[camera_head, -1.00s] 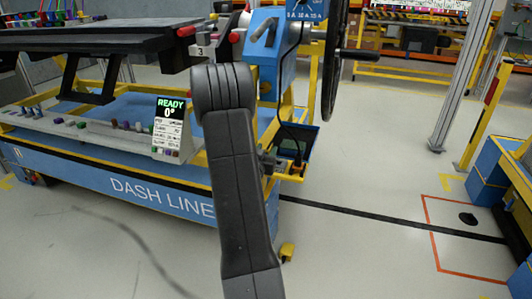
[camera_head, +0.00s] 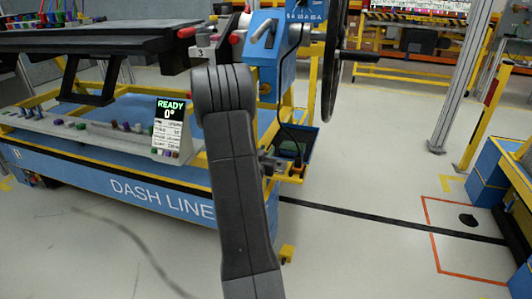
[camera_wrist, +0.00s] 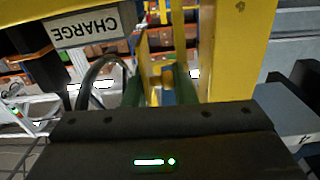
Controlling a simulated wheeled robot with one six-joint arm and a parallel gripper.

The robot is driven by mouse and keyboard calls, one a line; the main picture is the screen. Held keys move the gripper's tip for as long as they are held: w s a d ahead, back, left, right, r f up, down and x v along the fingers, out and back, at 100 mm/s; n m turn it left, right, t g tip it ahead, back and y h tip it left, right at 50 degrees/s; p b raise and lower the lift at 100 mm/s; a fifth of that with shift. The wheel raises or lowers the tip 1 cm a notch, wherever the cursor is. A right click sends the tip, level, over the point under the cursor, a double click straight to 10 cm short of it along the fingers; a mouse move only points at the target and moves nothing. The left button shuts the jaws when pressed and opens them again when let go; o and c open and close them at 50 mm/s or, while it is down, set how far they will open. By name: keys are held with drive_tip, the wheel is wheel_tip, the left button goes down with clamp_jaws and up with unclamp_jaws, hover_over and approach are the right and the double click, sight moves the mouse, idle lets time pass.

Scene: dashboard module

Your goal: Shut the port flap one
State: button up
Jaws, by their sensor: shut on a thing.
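In the wrist view my gripper (camera_wrist: 160,88) shows as a dark body along the bottom with two dark green fingers reaching forward. The fingers are close together, one on each side of a small yellow-brown piece (camera_wrist: 161,74). I cannot tell whether this piece belongs to port flap one. No flap can be clearly made out in either view, so I cannot see how far it is open. A grey plate marked CHARGE (camera_wrist: 82,25) appears upside down at the upper left. In the head view my own arm hides the gripper.
A yellow post (camera_wrist: 236,45) stands close on the right in the wrist view. A dark looped cable (camera_wrist: 92,78) hangs at left. In the head view the blue DASH LINE cart (camera_head: 90,178) carries a READY 0° display (camera_head: 168,125). Open floor (camera_head: 385,160) lies to the right.

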drive_tip(key=shift+d+b, duration=0.1)
drive_tip(key=shift+b, duration=0.25)
drive_tip(key=m+b, duration=0.1)
drive_tip(key=d+m+b, duration=0.1)
drive_tip(key=b, duration=0.1)
drive_tip(key=shift+s+f+m, duration=0.15)
drive_tip(key=shift+s+m, duration=0.05)
drive_tip(key=shift+m, duration=0.2)
drive_tip(key=m, duration=0.1)
drive_tip(key=d+m+b, duration=0.1)
drive_tip(key=shift+s+m, duration=0.15)
drive_tip(key=shift+m, duration=0.25)
drive_tip(key=m, duration=0.1)
drive_tip(key=d+m, duration=0.1)
drive_tip(key=m, duration=0.1)
drive_tip(key=shift+s+d+f+m, duration=0.2)
drive_tip(key=shift+s+m, duration=0.05)
drive_tip(key=shift+m, duration=0.05)
drive_tip(key=shift+s+d+f+m, duration=0.1)
drive_tip(key=shift+d+f+m, duration=0.15)
drive_tip(key=shift+m, duration=0.7)
drive_tip(key=shift+s+d+f+m, duration=0.1)
drive_tip(key=shift+d+f+m, duration=0.15)
drive_tip(key=shift+m, duration=0.7)
drive_tip(key=shift+w, duration=0.1)
drive_tip(key=o, duration=0.9)
drive_tip(key=shift+f, duration=0.15)
